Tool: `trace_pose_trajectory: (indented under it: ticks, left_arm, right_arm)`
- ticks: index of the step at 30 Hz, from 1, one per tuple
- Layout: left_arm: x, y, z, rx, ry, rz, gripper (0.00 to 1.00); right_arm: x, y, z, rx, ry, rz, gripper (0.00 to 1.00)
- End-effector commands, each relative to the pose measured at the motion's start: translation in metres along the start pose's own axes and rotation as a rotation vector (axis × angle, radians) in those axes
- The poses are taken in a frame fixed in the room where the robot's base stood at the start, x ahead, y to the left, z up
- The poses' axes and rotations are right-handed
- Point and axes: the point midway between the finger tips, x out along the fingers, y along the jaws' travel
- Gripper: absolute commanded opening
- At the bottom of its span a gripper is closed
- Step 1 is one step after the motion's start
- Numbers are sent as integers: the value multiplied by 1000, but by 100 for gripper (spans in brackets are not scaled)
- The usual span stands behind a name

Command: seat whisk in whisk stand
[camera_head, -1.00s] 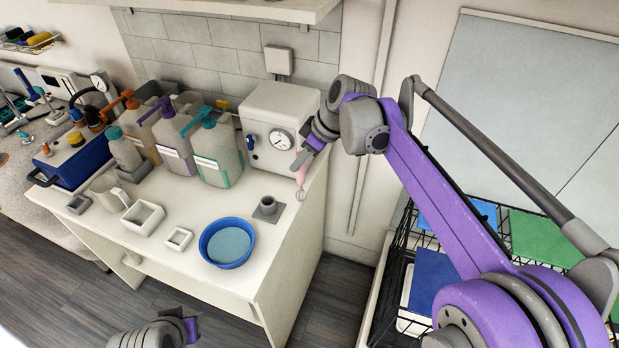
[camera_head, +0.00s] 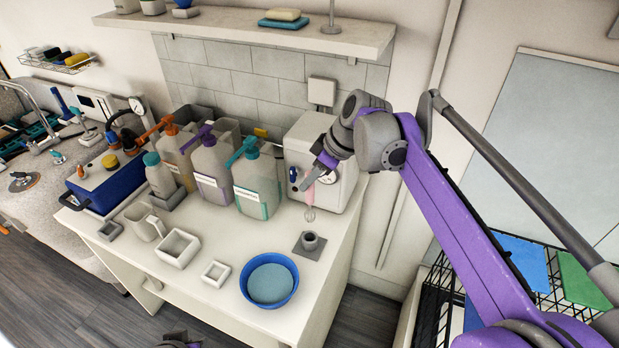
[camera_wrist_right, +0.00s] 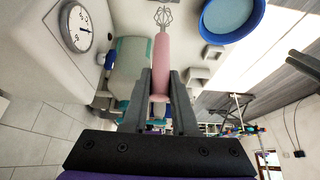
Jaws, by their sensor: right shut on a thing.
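The whisk (camera_head: 309,196) has a pink handle and a thin wire head pointing down. My right gripper (camera_head: 311,178) is shut on its handle, in front of the white box. In the right wrist view the pink handle (camera_wrist_right: 160,52) lies between the fingers (camera_wrist_right: 160,82), with the wire cage beyond. The whisk stand (camera_head: 310,241) is a small grey cup on a square plate near the counter's right edge. In the head view the wire end appears just above the cup, apart from it. I cannot see the stand in the wrist view. My left gripper (camera_head: 181,342) is cut off at the bottom edge.
A blue bowl (camera_head: 270,280) stands in front of the stand. The white box with a gauge (camera_head: 318,145) is close behind the whisk. Pump bottles (camera_head: 256,185), small white trays (camera_head: 178,248) and a jug (camera_head: 145,222) stand left. A wire rack (camera_head: 440,300) is at right.

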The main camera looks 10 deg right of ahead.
Motion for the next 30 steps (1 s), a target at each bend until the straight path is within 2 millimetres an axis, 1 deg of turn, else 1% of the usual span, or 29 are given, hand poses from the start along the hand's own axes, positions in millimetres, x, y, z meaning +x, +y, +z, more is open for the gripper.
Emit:
trace_pose_trajectory:
  ticks: [9,20,26,30]
  left_arm:
    - [-4,0,-5,0,5,0,27]
    - [-2,0,-3,0,3,0,27]
    - [2,0,2,0,-2,0,27]
    - [7,0,9,0,-8,0,27]
  right_arm:
    - [-3,0,-1,7,1,5,0]
    - [0,0,0,8,0,4,0]
    - [9,0,5,9,0,3,0]
    - [19,0,11,9,-1,3,0]
